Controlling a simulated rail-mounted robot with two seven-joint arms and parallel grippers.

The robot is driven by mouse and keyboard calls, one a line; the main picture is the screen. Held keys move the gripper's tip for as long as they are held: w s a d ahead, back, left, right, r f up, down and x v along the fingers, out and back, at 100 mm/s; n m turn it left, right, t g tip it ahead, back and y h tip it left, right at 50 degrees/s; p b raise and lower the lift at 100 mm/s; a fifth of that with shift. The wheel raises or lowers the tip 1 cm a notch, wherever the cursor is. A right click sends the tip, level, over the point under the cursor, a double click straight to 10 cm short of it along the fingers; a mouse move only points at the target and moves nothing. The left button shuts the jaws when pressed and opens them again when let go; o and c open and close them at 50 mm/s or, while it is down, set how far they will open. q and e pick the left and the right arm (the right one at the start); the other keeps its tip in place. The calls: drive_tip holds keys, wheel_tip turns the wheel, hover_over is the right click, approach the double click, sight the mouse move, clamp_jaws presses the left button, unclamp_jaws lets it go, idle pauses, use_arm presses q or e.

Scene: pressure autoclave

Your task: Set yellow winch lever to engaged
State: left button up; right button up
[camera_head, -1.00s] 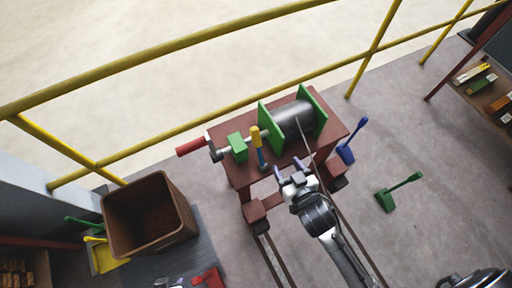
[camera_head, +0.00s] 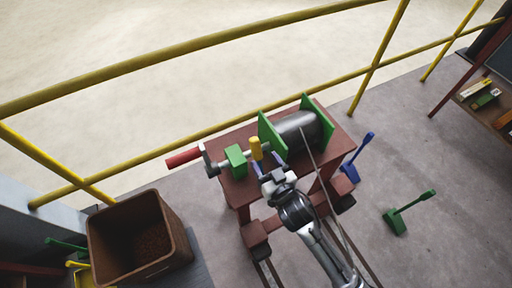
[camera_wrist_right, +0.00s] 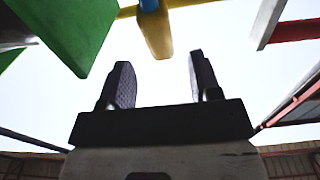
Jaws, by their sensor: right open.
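The yellow winch lever (camera_head: 255,148) stands up from the brown winch table, beside the green block; its blue lower part is hidden behind my right gripper in the head view. My right gripper (camera_head: 270,164) is open and empty, right by the lever. In the right wrist view the lever's yellow end (camera_wrist_right: 155,35) and a bit of blue show beyond the open fingers (camera_wrist_right: 162,80), roughly in line with the gap between them and apart from them. My left gripper is not in view.
The winch drum (camera_head: 298,131) with green flanges (camera_head: 271,136) and a cable is right of the lever. A green block (camera_head: 236,160) and red crank handle (camera_head: 183,157) are left. Blue (camera_head: 356,158) and green (camera_head: 408,210) floor levers stand right. A brown bin (camera_head: 140,240) is lower left; yellow railing runs behind.

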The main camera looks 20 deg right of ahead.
sight(258, 151)
drive_tip(key=shift+w+a+b, duration=0.15)
drive_tip(key=shift+w+b, duration=0.1)
drive_tip(key=shift+w, duration=1.3)
drive_tip(key=shift+w+a+b, duration=0.1)
drive_tip(key=shift+w+b, duration=0.1)
drive_tip(key=shift+w, duration=1.3)
drive_tip(key=shift+c, duration=0.2)
clamp_jaws()
